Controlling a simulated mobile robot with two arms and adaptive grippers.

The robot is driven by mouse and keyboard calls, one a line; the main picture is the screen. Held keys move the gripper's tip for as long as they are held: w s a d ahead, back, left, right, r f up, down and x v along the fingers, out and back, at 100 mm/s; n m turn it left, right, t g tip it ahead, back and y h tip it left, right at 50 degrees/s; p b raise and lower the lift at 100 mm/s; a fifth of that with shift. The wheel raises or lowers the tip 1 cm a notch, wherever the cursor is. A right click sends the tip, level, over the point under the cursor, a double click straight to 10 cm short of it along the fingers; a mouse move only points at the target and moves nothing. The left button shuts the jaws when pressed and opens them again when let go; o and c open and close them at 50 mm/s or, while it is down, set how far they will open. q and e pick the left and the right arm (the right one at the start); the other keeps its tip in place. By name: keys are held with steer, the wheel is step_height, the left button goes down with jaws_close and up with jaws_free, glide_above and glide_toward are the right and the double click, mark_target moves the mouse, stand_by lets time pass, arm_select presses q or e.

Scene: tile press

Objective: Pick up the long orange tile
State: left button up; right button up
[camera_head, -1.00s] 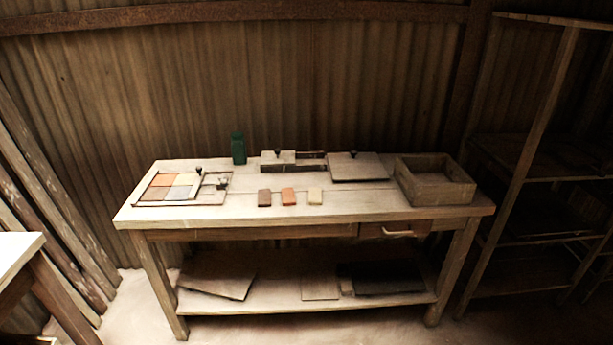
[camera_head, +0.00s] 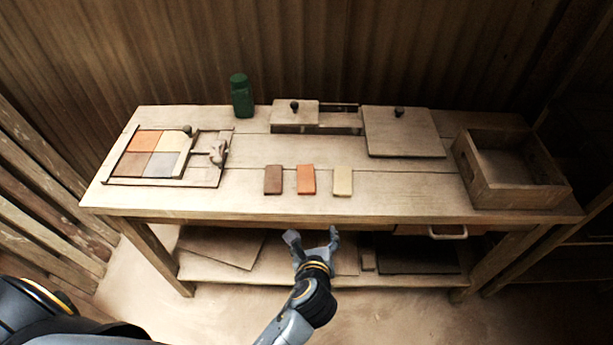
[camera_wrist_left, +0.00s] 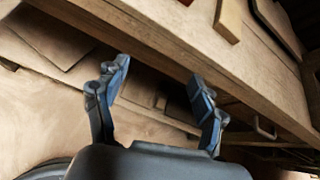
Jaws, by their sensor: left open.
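The long orange tile (camera_head: 306,180) lies flat near the front of the workbench, between a dark brown tile (camera_head: 273,180) and a cream tile (camera_head: 342,181), with gaps on both sides. My left gripper (camera_head: 312,236) is open and empty. In the head view it shows below the tiles, just in front of the bench's front edge. In the left wrist view, the open fingers (camera_wrist_left: 158,72) have nothing between them, and the bench edge runs beyond them. My right gripper is not in view.
A frame of coloured tiles (camera_head: 112,183) lies at the left. A green bottle (camera_head: 241,96), a lidded box (camera_head: 296,117) and a flat board with a knob (camera_head: 403,132) stand behind. An open wooden crate (camera_head: 478,180) is at the right. The bench edge (camera_head: 230,217) lies before my gripper.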

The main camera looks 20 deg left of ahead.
arm_select(q)
steer(key=m+t+y, duration=0.1)
steer(key=m+y, duration=0.1)
glide_toward(306, 177)
steer(key=shift+w+a+f, duration=0.35)
steer(key=shift+w+f, duration=0.05)
steer(key=shift+f, duration=0.05)
steer(key=x, duration=0.6)
steer(key=shift+w, duration=0.25)
steer(key=shift+s, duration=0.1)
steer(key=shift+c, duration=0.2)
steer(key=c, duration=1.3)
steer(key=shift+r, duration=0.1)
